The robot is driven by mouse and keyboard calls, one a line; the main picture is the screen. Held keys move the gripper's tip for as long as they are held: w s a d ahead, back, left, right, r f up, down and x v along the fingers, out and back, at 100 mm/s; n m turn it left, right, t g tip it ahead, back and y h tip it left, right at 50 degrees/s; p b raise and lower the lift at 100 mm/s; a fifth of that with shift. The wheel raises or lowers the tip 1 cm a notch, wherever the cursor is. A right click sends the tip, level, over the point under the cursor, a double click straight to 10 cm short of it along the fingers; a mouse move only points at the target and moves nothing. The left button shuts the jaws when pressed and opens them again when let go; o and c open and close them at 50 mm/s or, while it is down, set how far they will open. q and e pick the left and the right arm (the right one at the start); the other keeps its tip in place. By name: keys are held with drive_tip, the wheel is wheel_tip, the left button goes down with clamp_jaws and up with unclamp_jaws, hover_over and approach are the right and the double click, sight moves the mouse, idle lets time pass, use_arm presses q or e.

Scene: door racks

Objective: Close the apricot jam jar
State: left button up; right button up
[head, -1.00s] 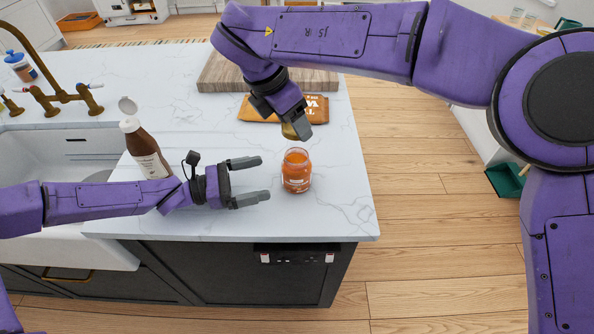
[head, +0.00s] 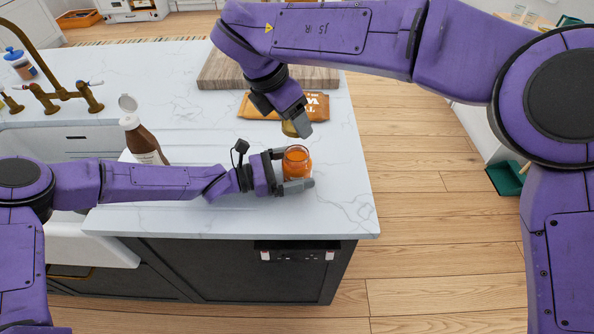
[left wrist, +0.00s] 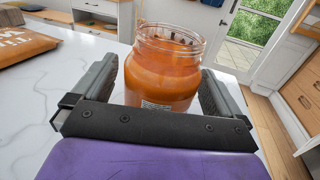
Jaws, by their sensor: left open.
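The apricot jam jar (head: 296,162) is a glass jar of orange jam standing upright on the white counter. It has no lid on, and its threaded open mouth shows in the left wrist view (left wrist: 166,70). My left gripper (head: 298,169) is open, with one finger on each side of the jar. Whether the fingers touch the glass I cannot tell. My right gripper (head: 299,122) is above and behind the jar, pointing down. A yellowish round thing, likely the lid (head: 289,129), shows at its fingertips, partly hidden by the fingers.
An orange packet (head: 258,108) lies behind the jar, in front of a wooden board (head: 220,75). A brown bottle with its cap flipped open (head: 143,142) stands to the left, near the sink (head: 30,145). The counter's right edge is close to the jar.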

use_arm(q)
drive_tip(key=shift+x, duration=0.85)
drive_tip(key=c, duration=1.4)
use_arm(e)
hover_over(293, 146)
drive_tip(key=s, duration=0.3)
drive_tip(key=shift+w+f, duration=0.15)
drive_tip(key=shift+f, duration=2.35)
drive_tip(key=shift+f, duration=0.9)
drive_tip(key=shift+f, duration=0.55)
